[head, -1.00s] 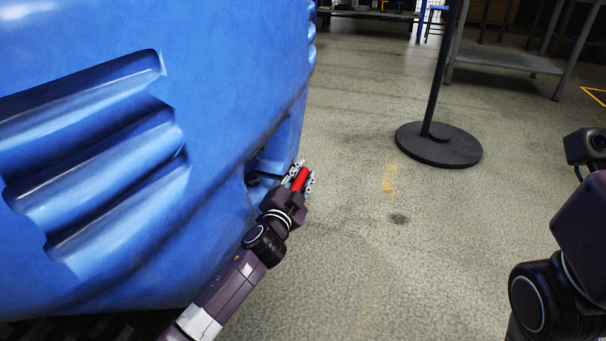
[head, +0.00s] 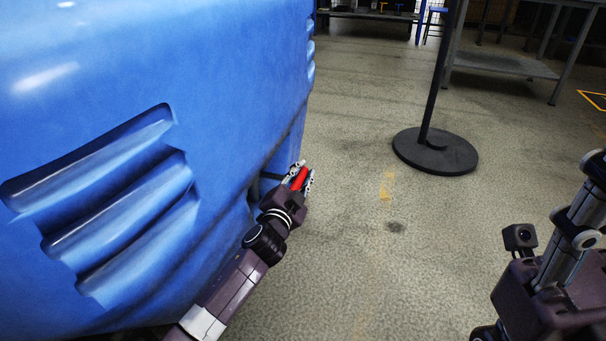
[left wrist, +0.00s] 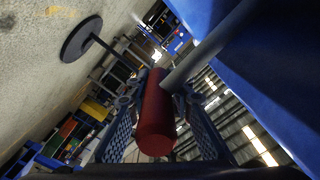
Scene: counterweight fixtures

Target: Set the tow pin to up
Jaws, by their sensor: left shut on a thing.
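The tow pin's red handle (head: 299,179) shows at the lower right edge of the blue machine body (head: 240,110). My left gripper (head: 300,177) is shut on the red handle, with a finger on each side of it. In the left wrist view, the red handle (left wrist: 155,118) lies between the two fingers (left wrist: 152,110), and a grey rod (left wrist: 210,52) runs past its far end toward the blue body. Where the pin meets the machine is hidden. My right arm (head: 550,270) is at the right edge; its fingertips are not in view.
A black post on a round base (head: 435,151) stands on the floor to the right of the machine. A grey metal table (head: 505,62) stands behind it. The concrete floor (head: 350,250) between the machine and my right arm is clear.

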